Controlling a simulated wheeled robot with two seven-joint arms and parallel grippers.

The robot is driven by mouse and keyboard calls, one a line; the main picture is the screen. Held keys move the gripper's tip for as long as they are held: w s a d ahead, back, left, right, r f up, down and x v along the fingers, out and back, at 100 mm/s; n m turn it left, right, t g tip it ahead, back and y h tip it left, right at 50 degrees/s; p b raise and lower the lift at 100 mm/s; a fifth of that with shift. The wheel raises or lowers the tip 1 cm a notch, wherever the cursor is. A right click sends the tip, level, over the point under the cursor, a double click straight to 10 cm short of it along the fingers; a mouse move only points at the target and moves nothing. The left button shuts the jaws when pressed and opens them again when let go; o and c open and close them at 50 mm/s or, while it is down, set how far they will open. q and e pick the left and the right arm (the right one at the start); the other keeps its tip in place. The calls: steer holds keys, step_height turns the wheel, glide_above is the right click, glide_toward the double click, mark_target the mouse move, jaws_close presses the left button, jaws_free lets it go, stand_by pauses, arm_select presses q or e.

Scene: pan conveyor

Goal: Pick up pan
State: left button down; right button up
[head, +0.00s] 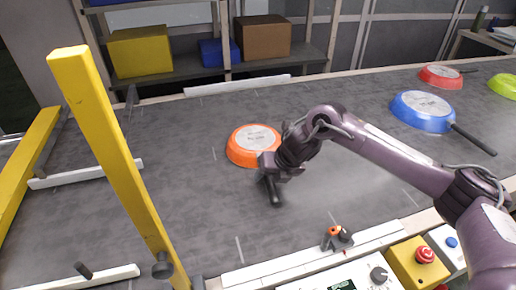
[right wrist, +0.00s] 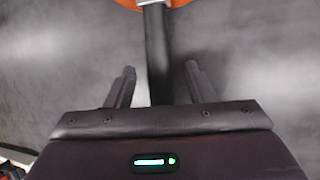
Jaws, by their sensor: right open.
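An orange pan (head: 252,146) lies upside down on the grey conveyor, its pale base facing up. Its black handle (head: 272,190) points toward the near side, below my right gripper (head: 272,176). In the right wrist view the handle (right wrist: 159,55) runs between the two open fingers of the right gripper (right wrist: 160,80), with a gap on each side. Only the orange edge of the pan shows at the top there. How far the fingers are above the handle I cannot tell. My left gripper is not in view.
Blue (head: 424,112), red (head: 441,77) and green (head: 504,86) pans lie on the conveyor (head: 130,215) at the right. A yellow post (head: 110,150) stands at the left. A control panel with a red button (head: 425,255) is at the near edge.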

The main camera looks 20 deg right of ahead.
jaws_close()
steer(key=shift+r, duration=0.15)
stand_by(0.4)
